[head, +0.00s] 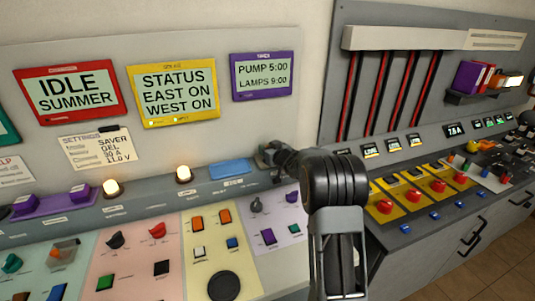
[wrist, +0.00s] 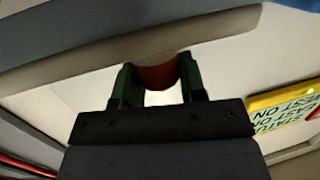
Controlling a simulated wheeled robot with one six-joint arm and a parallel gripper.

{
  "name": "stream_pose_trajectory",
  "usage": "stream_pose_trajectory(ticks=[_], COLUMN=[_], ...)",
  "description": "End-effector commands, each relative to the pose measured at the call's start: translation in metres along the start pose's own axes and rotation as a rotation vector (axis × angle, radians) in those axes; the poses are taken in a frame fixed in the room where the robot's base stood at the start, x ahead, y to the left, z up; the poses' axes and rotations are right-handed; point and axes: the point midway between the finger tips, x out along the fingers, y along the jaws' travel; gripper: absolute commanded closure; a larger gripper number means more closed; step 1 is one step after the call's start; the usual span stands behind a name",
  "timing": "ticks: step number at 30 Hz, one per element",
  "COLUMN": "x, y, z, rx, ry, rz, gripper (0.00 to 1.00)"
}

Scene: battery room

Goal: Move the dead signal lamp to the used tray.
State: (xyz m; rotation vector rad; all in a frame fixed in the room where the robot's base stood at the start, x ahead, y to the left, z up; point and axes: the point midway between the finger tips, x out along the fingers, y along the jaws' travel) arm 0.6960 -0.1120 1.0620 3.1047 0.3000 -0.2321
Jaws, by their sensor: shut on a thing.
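In the wrist view my gripper (wrist: 158,80) has its two fingers closed on either side of a dark reddish-orange rounded thing (wrist: 156,73), which looks like an unlit signal lamp. In the head view my gripper (head: 270,154) is at the right end of the console ledge, partly behind my own arm, and the held lamp cannot be made out there. A flat blue tray (head: 232,169) lies on the ledge just left of my gripper; the label below it is too small to read. Two lit lamps, one at left (head: 112,188) and one nearer (head: 183,173), stand along the ledge.
The sloped panel (head: 225,245) below the ledge carries switches, knobs and buttons. Status screens (head: 178,93) hang on the wall above. A second console (head: 420,190) with red buttons stands at right, with a small shelf (head: 485,92) above it. My arm hides the gap between consoles.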

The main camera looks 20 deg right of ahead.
Motion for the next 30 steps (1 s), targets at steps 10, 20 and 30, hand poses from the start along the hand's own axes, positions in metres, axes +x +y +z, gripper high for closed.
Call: stream_pose_trajectory(ticks=[10, 20, 30], x=[0.003, 0.003, 0.003], y=[0.0, 0.0, 0.0], z=[0.019, 0.021, 0.021], rx=[-0.001, -0.001, -0.001], ry=[0.0, -0.001, -0.001], rz=[0.0, 0.001, 0.001], gripper=[0.85, 0.49, 0.37])
